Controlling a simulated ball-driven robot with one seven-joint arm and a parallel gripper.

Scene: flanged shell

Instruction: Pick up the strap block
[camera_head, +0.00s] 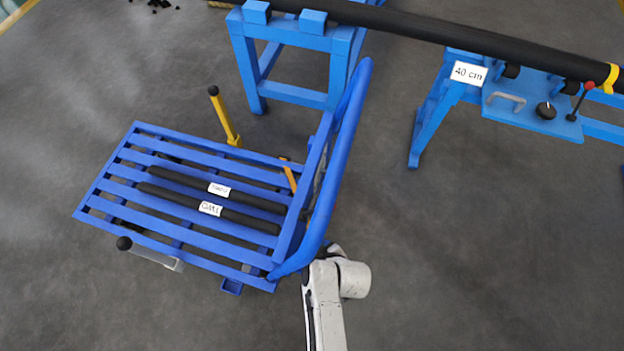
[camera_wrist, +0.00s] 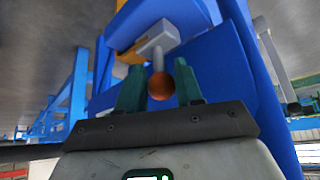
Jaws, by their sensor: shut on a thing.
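In the wrist view my gripper (camera_wrist: 160,92) has its two green fingers on either side of a round brown knob (camera_wrist: 161,90) on a grey stem. The stem joins a light grey block (camera_wrist: 157,39), and an orange-yellow part shows behind it. I take this knobbed piece for the strap block, though no label shows. The fingers are shut on it, right in front of the blue cart frame; I cannot tell whether it touches the frame. In the head view the gripper is hidden behind the cart's handle, and only my white arm shows at the bottom.
The blue slatted cart (camera_head: 190,157) carries two labelled black rods, with its tall curved handle (camera_head: 340,170) beside my arm. A yellow post (camera_head: 226,120) stands behind. Blue stands at the back bear a long black pipe (camera_head: 440,30) and a "40 cm" sign (camera_head: 468,73). Floor at right is clear.

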